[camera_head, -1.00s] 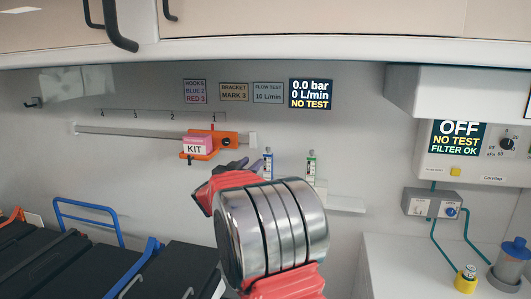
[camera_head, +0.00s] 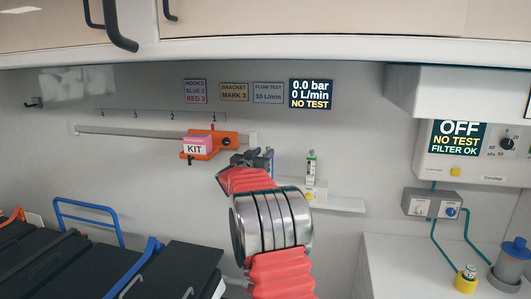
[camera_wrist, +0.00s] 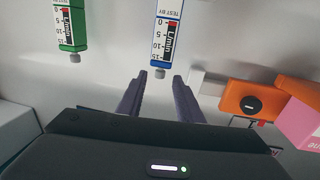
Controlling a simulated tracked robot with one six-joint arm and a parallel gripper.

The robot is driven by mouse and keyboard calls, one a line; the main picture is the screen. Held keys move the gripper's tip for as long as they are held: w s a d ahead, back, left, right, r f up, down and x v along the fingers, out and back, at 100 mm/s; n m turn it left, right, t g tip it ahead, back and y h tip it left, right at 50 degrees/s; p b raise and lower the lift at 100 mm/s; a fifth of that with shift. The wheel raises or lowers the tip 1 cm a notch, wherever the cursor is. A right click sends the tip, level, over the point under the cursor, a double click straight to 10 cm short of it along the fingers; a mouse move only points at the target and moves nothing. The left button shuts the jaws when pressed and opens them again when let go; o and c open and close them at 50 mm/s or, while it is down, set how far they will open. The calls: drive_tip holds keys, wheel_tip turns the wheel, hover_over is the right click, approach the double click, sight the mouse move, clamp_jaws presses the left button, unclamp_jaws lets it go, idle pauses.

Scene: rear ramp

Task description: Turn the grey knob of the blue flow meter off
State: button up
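The blue flow meter (camera_wrist: 166,35) hangs at the top centre of the wrist view, with its scale facing the camera. Its small grey knob (camera_wrist: 161,73) is at its lower end in that picture. My gripper (camera_wrist: 160,78) is open, with one dark fingertip on each side of the knob and visible gaps between. Whether the fingertips reach the knob's depth I cannot tell. In the head view my gripper (camera_head: 256,157) covers most of the blue flow meter. The green flow meter (camera_wrist: 70,25) hangs to the left in the wrist view, and right of my gripper in the head view (camera_head: 311,170).
The wall display (camera_head: 310,94) reads 0.0 bar, 0 L/min, NO TEST. An orange bracket (camera_head: 228,140) with a pink KIT box (camera_head: 197,145) is close left of my gripper. A suction unit (camera_head: 460,138) reading OFF is at the right. Black cases (camera_head: 45,265) fill the lower left.

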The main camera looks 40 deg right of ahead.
drive_tip(key=shift+x, duration=1.3)
drive_tip(key=shift+c, duration=0.4)
clamp_jaws()
